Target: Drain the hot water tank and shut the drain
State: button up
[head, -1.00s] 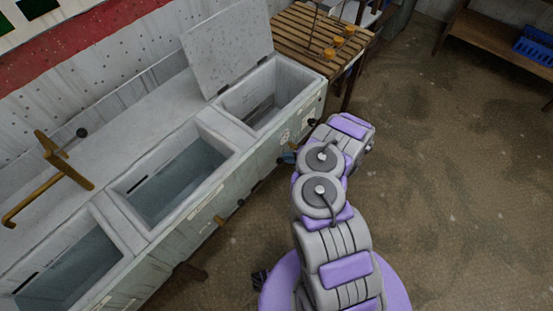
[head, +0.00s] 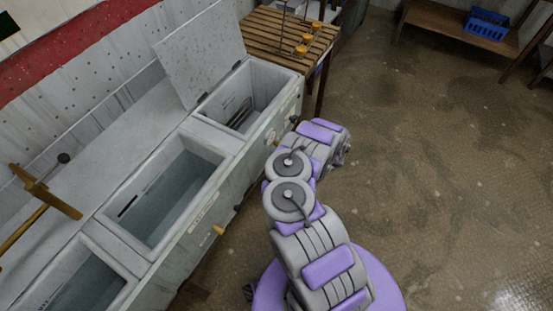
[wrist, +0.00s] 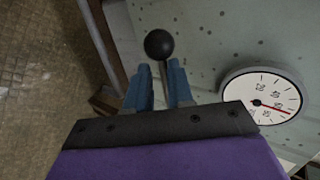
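The lidded tank (head: 268,113) is the far basin of the sink row in the head view, with its grey speckled lid (head: 200,55) raised. Dark slats show inside it; its water level is hard to read. In the wrist view a lever with a black ball knob (wrist: 159,44) stands at the tank's front panel. My gripper (wrist: 160,80) has its blue fingers on either side of the lever's stem, with the knob beyond the tips. The fingers look apart, and contact with the stem is unclear. My arm largely hides the gripper in the head view.
A round dial gauge (wrist: 262,100) with a red needle sits right of the lever. Two more basins, the middle one (head: 190,190) holding water, stand nearer. A slatted wooden table (head: 265,35) adjoins the far end. The floor (head: 440,160) on the right is open.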

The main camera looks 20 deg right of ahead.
jog(key=o, duration=0.3)
jog(key=shift+a, duration=0.15)
jog(key=shift+r, duration=0.1)
jog(key=shift+p+v, duration=3)
jog(key=shift+v, duration=5.6)
